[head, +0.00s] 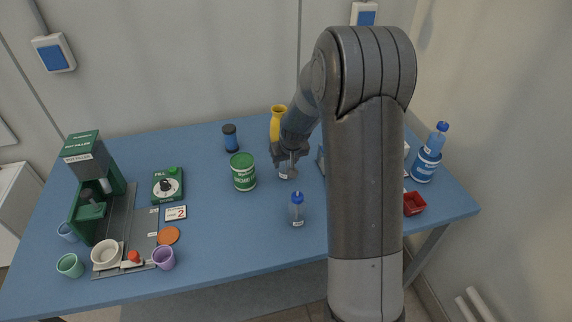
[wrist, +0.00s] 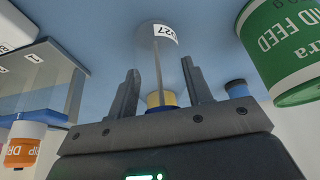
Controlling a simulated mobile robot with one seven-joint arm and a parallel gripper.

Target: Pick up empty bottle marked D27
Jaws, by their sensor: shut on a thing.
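The clear, empty bottle marked D27 (wrist: 148,58) is between the two fingers of my gripper (wrist: 160,68) in the wrist view. Its white label with "27" legible is near its end at the top of that picture. In the head view my gripper (head: 288,157) reaches down over the bottle (head: 287,173), behind the middle of the blue table. The fingers are shut on it. I cannot tell whether its base touches the table. My gripper hides its upper part in the head view.
A blue-capped bottle (head: 297,210) stands in front. My arm hides part of a rack at right; a red tray (head: 414,204) is beyond. Front centre-left table is clear.

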